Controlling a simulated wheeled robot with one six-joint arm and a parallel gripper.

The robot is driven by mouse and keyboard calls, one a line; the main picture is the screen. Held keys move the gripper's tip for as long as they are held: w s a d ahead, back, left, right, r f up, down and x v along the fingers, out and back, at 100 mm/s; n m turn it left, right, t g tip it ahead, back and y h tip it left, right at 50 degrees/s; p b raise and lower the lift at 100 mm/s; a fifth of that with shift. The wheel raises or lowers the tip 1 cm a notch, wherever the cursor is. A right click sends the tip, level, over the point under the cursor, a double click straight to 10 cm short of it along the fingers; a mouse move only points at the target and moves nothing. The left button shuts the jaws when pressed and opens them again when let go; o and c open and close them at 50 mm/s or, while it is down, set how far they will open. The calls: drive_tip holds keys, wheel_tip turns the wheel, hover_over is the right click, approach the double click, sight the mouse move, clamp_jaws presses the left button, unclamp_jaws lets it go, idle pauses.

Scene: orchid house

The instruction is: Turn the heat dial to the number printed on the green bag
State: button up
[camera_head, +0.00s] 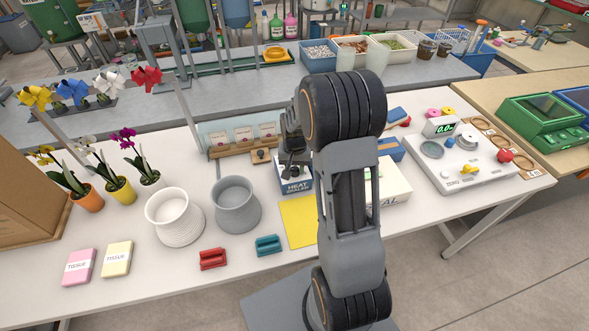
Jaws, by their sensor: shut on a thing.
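The heat sealer (298,187), a blue and white box lettered "HEAT SEALER", stands on the white table behind the yellow mat, partly behind my arm. My gripper (291,171) points down at its top and is shut on what appears to be the heat dial. The jaws hide the dial, so its pointer and numbers cannot be read. Three small pale bags stand in a wooden rack (226,152) to the left of the gripper. Their colours and printing are too small to tell, so I cannot pick out the green bag.
A yellow mat (297,222), a grey pot (236,205) and a white pot (174,217) stand in front and to the left. Red (213,259) and teal (269,245) blocks lie near the front edge. A white scale (462,160) with several knobs is at right.

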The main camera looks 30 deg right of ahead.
sight(295, 169)
drive_tip(key=m+b, duration=0.1)
drive_tip(key=m, duration=0.3)
drive_tip(key=shift+m, duration=0.3)
drive_tip(key=m+b, duration=0.1)
drive_tip(key=m, duration=0.4)
drive_tip(key=shift+b, duration=0.3)
drive_tip(key=m+b, duration=0.1)
drive_tip(key=m, duration=0.4)
drive_tip(key=shift+m, duration=0.4)
drive_tip(key=shift+m+b, duration=0.3)
drive_tip(key=shift+m, duration=2)
drive_tip(key=o, duration=0.9)
drive_tip(key=shift+r, duration=0.1)
wheel_tip(295, 169, up, 14)
drive_tip(key=shift+f, duration=0.15)
